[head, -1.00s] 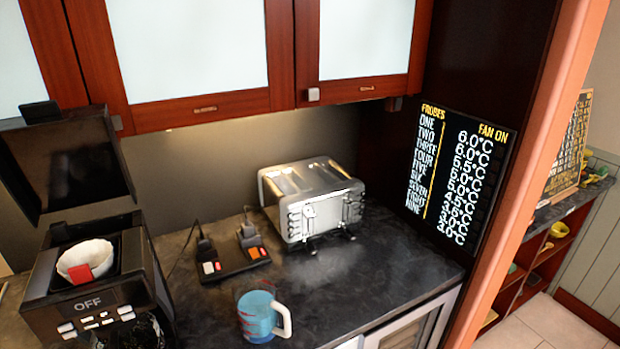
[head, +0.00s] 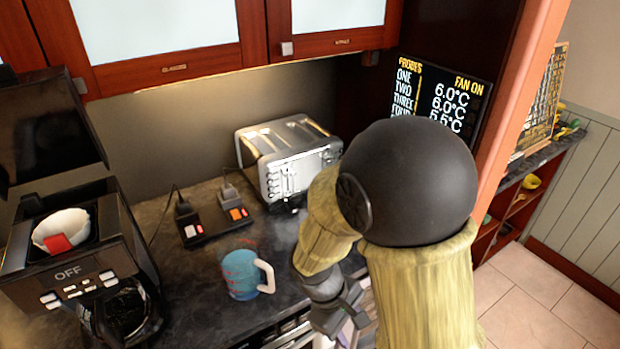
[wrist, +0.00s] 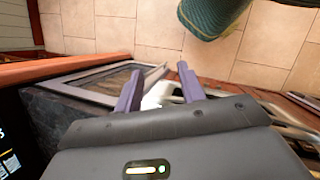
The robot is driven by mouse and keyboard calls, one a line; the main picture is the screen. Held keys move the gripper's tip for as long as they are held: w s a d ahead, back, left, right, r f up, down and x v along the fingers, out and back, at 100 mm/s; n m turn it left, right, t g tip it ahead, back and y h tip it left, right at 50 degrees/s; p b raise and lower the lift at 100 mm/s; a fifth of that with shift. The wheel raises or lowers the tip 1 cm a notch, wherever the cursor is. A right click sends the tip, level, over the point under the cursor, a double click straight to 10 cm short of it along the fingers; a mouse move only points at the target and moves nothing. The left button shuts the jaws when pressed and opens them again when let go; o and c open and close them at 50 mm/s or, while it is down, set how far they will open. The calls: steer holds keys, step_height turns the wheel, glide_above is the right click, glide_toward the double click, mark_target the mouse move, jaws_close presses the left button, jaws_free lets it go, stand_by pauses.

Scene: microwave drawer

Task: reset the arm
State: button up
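My arm rises at the right of the head view, and my gripper (head: 350,320) hangs low by the counter's front edge, partly hidden behind my arm. In the wrist view, my gripper (wrist: 158,88) has its two purple fingers spread apart. A small white shape shows between and beyond the fingers; I cannot tell what it is or how near it is. No object is clearly held.
A blue mug (head: 239,275) stands on the dark counter (head: 190,270), left of my gripper. A toaster (head: 285,160), a power strip (head: 215,226) and a coffee maker (head: 75,270) stand there too. Tiled floor (wrist: 120,32) is open beyond the counter.

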steer(key=w+d+r+m+t+y, duration=0.1)
steer(key=d+r+m+t+y, duration=0.2)
steer(key=d+m, duration=0.4)
step_height(320, 180, up, 3)
steer(key=m+y, duration=0.1)
steer(key=m, duration=0.2)
steer(key=shift+w+d+f+t, duration=0.2)
steer(key=shift+w+t, duration=0.15)
steer(key=shift+t, duration=0.05)
steer(key=shift+a, duration=0.1)
